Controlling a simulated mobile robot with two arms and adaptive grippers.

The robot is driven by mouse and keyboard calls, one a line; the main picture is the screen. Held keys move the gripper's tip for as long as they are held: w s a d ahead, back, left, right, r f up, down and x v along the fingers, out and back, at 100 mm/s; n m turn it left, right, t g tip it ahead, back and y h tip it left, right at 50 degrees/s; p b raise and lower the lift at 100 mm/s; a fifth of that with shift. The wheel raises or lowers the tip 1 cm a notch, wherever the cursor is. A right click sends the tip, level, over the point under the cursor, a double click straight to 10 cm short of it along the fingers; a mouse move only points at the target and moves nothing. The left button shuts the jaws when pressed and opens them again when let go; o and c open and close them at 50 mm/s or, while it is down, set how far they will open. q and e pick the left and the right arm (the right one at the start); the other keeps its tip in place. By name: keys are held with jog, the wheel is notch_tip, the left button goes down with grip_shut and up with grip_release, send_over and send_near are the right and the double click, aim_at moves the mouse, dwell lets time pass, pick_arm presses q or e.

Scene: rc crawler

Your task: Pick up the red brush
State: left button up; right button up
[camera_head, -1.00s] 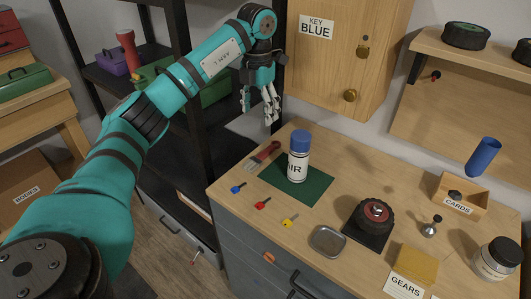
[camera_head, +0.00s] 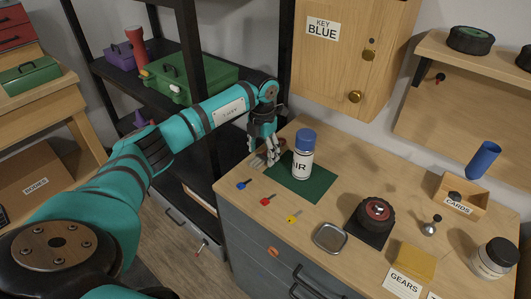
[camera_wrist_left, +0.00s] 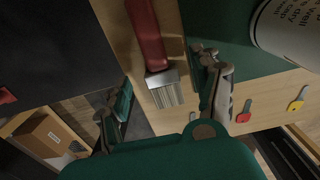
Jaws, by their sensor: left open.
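The red brush lies on the wooden worktop beside the green mat (camera_head: 312,188). In the left wrist view, its red handle (camera_wrist_left: 148,35) runs to the top edge and its metal ferrule and pale bristles (camera_wrist_left: 167,95) point down. My left gripper (camera_head: 268,158) is low over the brush and hides much of it in the head view. In the left wrist view, the open fingers (camera_wrist_left: 165,90) are on either side of the bristle end. I cannot tell how high they are above the worktop. My right gripper is not in view.
A white AIR can with blue cap (camera_head: 302,158) stands on the mat just right of my gripper. Blue (camera_head: 243,184), red (camera_head: 268,199) and yellow (camera_head: 294,216) keys lie in front. A dark shelf post (camera_head: 190,70) stands behind my arm.

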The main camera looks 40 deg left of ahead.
aim_at(263, 155)
pick_arm(q)
jog(key=shift+f, duration=0.4)
jog(key=c, duration=1.2)
jog(key=shift+r, duration=0.1)
jog(key=shift+c, duration=0.2)
notch_tip(263, 155, up, 10)
jog(key=b, duration=0.1)
